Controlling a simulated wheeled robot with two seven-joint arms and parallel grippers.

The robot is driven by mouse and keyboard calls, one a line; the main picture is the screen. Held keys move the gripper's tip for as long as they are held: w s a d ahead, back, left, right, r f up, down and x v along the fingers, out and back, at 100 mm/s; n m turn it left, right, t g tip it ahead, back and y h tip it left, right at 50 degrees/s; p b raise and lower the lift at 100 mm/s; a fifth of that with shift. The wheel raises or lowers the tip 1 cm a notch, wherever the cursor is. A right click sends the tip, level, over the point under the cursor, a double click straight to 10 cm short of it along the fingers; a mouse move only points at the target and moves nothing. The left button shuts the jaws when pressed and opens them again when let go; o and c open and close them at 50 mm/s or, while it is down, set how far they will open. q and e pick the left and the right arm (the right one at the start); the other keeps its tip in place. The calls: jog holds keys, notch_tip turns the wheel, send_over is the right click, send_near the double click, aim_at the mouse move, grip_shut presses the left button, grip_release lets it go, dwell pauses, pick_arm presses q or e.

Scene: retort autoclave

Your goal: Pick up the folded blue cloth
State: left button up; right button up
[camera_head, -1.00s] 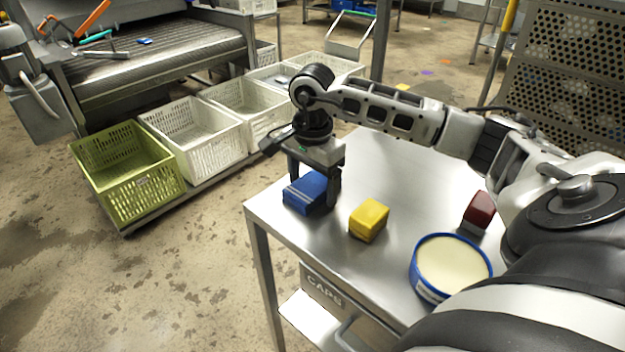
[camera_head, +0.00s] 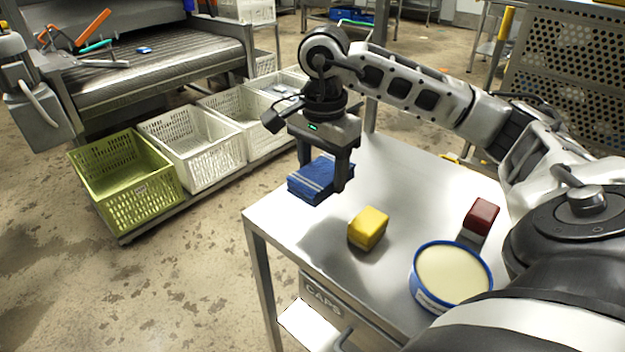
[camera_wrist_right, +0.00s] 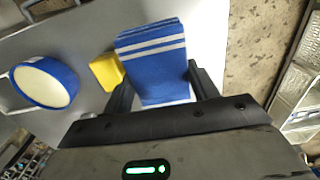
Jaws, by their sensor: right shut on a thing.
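The folded blue cloth (camera_head: 313,181) has white stripes and is held above the metal table (camera_head: 290,236) near its far left corner. My right gripper (camera_head: 323,178) is shut on the cloth, with one finger on each side of it. In the right wrist view the cloth (camera_wrist_right: 155,58) sits between the two fingers (camera_wrist_right: 163,90). Its striped face and folded layers show there. My left gripper does not show clearly in the head view; only a grey arm-like part stands at the left edge.
A yellow block (camera_head: 368,228), a dark red block-shaped item (camera_head: 481,214) and a round blue-rimmed tub (camera_head: 452,275) stand on the table. A green crate (camera_head: 127,184) and white crates (camera_head: 192,143) stand left on a low rack. A conveyor (camera_head: 155,65) is behind them.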

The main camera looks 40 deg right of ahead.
jog(key=s+a+r, duration=0.1)
jog(key=s+r, duration=0.1)
jog(key=s, duration=0.3)
jog(key=s+a+r+b, duration=0.1)
jog(key=s+r, duration=0.2)
jog(key=s, duration=0.1)
jog(key=shift+s+a+r, duration=0.2)
jog(key=shift+s+a, duration=0.15)
jog(key=shift+s, duration=0.05)
jog(key=o, duration=0.4)
jog(key=c, duration=0.3)
jog(key=shift+c, duration=0.2)
